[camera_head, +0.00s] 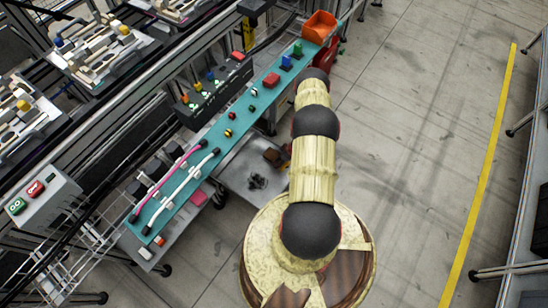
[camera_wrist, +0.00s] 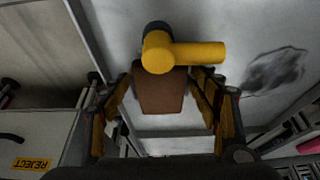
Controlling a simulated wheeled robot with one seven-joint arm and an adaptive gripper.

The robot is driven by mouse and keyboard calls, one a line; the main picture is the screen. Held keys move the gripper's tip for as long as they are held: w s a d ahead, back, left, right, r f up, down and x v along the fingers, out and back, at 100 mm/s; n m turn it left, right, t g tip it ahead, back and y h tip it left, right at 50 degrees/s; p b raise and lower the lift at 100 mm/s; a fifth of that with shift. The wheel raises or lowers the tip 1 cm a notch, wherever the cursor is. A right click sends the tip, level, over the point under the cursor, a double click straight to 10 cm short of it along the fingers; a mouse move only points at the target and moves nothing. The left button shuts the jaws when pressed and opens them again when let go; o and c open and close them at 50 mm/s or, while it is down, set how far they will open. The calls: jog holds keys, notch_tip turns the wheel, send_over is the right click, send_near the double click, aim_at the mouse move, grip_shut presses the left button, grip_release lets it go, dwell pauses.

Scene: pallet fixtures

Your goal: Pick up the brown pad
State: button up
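The brown pad (camera_wrist: 160,92) is a dark brown block in the middle of the wrist view, between the two fingers of my gripper (camera_wrist: 162,88). The fingers are spread, one along each side of the pad. They are very close to its edges, and contact is not clear. The pad seems to be over or on a grey metal surface (camera_wrist: 185,121). In the head view, a small brown patch beside my arm seems to be the pad (camera_head: 272,155), and my arm hides most of the gripper there.
A yellow cylindrical part (camera_wrist: 190,52) with a dark end lies just beyond the pad. A dark crumpled patch (camera_head: 257,181) is on the grey lower shelf (camera_head: 234,170). A teal rail (camera_head: 222,128) with small parts and cables runs alongside. Open floor (camera_head: 420,120) lies to the right.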

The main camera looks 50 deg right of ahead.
jog(key=c, duration=0.8)
jog(key=shift+c, duration=0.2)
